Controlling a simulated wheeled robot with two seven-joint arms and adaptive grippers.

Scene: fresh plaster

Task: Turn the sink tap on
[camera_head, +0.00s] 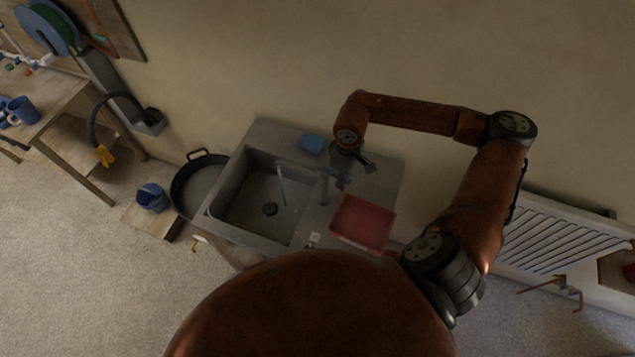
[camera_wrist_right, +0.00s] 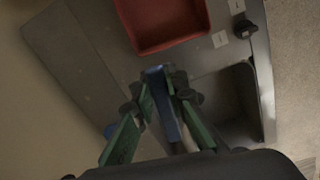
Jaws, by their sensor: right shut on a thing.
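The grey sink (camera_head: 232,185) stands against the wall, with its basin on the left. The blue-grey tap (camera_head: 323,186) rises at the basin's right edge, and its spout reaches left over the basin. A thin pale blue line hangs below the spout's end; I cannot tell if it is water. My right gripper (camera_head: 345,176) is at the tap, reaching down from behind it. In the right wrist view, the green fingers of the gripper (camera_wrist_right: 164,92) are shut on a blue-grey part of the tap (camera_wrist_right: 160,101). Its lower part is hidden by the fingers. My left gripper is not in view.
A red tray (camera_head: 362,223) lies on the worktop right of the tap. A blue sponge (camera_head: 312,144) lies behind the basin. A dark knob (camera_wrist_right: 245,29) shows in the right wrist view. A black pan (camera_head: 179,189) stands left of the sink. A white radiator (camera_head: 560,232) is at right.

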